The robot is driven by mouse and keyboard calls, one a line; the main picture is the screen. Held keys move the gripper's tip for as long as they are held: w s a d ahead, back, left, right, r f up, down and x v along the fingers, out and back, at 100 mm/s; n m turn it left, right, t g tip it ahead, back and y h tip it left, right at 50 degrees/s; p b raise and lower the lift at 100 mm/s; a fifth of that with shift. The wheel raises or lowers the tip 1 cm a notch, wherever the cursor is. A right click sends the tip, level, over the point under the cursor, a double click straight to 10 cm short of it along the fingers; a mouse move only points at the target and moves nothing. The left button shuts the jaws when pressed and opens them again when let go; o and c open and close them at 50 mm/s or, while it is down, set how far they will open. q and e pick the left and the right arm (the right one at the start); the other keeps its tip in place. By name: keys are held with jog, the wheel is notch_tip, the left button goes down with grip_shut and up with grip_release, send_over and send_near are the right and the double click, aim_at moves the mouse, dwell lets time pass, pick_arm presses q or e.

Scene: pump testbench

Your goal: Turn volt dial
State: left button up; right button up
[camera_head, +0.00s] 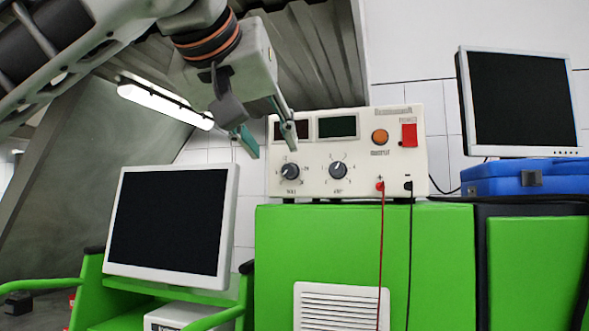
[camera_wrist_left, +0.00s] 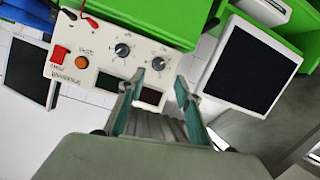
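The cream power supply (camera_head: 350,188) carries two dark round dials on its front. The left one, the volt dial (camera_head: 290,170), has a small, hard-to-read label under it; the other dial (camera_head: 338,170) sits to its right. My left gripper (camera_head: 267,144) comes in from the upper left with its fingers apart and nothing between them. Its tips are above and left of the volt dial, apart from it. In the left wrist view the volt dial (camera_wrist_left: 158,63) shows just beyond the gap between the open fingertips (camera_wrist_left: 160,79). My right gripper is not in view.
The supply stands on a green cabinet (camera_head: 330,245). A red and a black cable hang from its right front. It also has an orange button (camera_head: 380,137) and a red switch (camera_head: 409,135). One monitor (camera_head: 170,220) stands lower left, another (camera_head: 515,100) on a blue case (camera_head: 520,178).

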aim_at(287, 168)
pick_arm(q)
jog(key=p+x, duration=0.1)
jog(key=x, duration=0.5)
jog(key=shift+w+d+p, duration=0.15)
jog(key=shift+w+p, duration=0.2)
jog(key=shift+w+d+f, duration=0.15)
jog(key=shift+w+f, duration=0.15)
jog(key=shift+w, duration=0.2)
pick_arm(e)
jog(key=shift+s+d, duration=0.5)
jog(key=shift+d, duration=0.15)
pick_arm(q)
grip_shut()
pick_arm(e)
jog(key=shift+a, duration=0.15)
